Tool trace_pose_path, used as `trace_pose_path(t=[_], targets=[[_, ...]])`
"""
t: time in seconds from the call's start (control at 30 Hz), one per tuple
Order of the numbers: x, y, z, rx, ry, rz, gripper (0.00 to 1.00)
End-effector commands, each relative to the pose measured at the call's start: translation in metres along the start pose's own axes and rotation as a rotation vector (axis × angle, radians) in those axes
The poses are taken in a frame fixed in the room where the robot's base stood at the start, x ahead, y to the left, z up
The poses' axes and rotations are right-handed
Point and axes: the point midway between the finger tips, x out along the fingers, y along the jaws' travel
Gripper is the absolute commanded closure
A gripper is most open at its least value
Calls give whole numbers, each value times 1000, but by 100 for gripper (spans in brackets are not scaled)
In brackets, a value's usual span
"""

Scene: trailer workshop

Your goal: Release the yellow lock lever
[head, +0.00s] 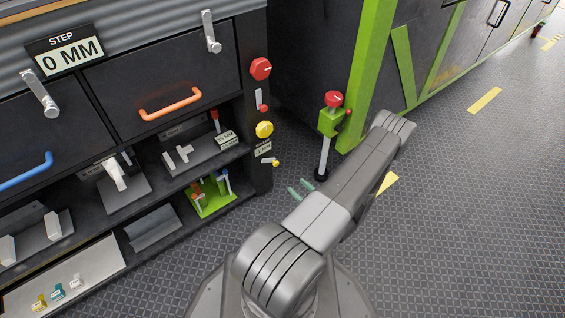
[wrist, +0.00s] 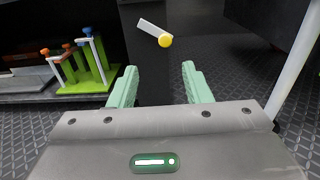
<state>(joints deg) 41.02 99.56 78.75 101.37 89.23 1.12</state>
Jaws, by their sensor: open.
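The yellow lock lever (head: 270,161) is a short pale bar with a yellow ball at its end, low on the dark cabinet post. In the wrist view the lever (wrist: 153,28) slants down to the right to its yellow ball, above and beyond my fingers. My gripper (head: 300,189) is open, its green fingers pointing toward the post from its right side, apart from the lever. In the wrist view my gripper (wrist: 159,72) has nothing between its fingers. Its fingertips lie lower in the picture than the lever.
A yellow knob (head: 264,129), a red-tipped lever (head: 262,102) and a red knob (head: 260,68) sit higher on the post. A green stand (head: 212,196) with coloured pegs is on the lower shelf. A red-topped jack post (head: 325,150) stands close beside my arm. Floor lies open at right.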

Motion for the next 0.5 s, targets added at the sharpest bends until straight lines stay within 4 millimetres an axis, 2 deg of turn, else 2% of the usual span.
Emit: trace_pose_path(t=[0.13,0.27,0.5], targets=[[0,-3,-7,10,-8,-29,56],[11,-3,-7,9,-8,-27,56],[53,-3,-8,7,-9,-24,56]])
